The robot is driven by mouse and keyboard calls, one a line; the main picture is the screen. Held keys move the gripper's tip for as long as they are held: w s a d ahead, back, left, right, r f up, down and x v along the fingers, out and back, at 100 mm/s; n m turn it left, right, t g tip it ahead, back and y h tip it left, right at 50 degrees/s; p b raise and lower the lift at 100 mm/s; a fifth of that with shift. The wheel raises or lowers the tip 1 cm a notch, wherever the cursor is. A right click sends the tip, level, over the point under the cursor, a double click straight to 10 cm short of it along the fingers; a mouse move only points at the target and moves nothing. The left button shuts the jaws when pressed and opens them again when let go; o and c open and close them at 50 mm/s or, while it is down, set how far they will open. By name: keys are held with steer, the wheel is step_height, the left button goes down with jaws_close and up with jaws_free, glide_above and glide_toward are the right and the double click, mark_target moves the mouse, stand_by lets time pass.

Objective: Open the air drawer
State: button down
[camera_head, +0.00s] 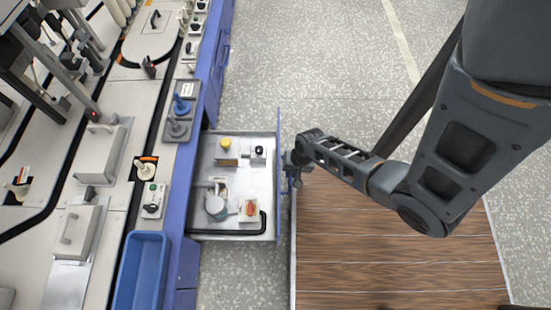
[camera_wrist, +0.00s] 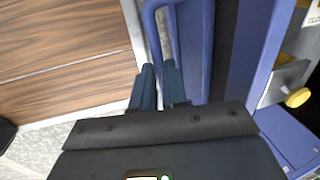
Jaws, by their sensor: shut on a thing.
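The air drawer (camera_head: 262,195) is pulled out from the blue machine front in the head view. Its grey tray holds air fittings: a yellow-knobbed valve (camera_head: 226,144), a round grey-blue part (camera_head: 215,205), a red-and-yellow switch (camera_head: 250,208) and a black hose (camera_head: 250,229). My gripper (camera_head: 289,170) is at the outer side of the drawer's blue front. In the wrist view my gripper's two fingers (camera_wrist: 160,88) are close together at the blue handle (camera_wrist: 176,45), shut on it. The exact contact is partly hidden by the fingers.
A wooden platform (camera_head: 400,240) lies on the floor right of the drawer. Speckled grey floor (camera_head: 300,70) is clear beyond it. A blue bin (camera_head: 141,270) and the machine's worktop with a black track stand at left.

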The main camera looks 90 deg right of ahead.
steer(key=shift+s, duration=0.65)
steer(key=c, duration=1.2)
jaws_free()
steer(key=shift+o, duration=0.2)
step_height(320, 180, up, 8)
steer(key=s+p, duration=0.1)
steer(key=p, duration=0.2)
steer(key=shift+s+f+p, duration=0.2)
steer(key=shift+s+p, duration=0.05)
steer(key=shift+p, duration=0.05)
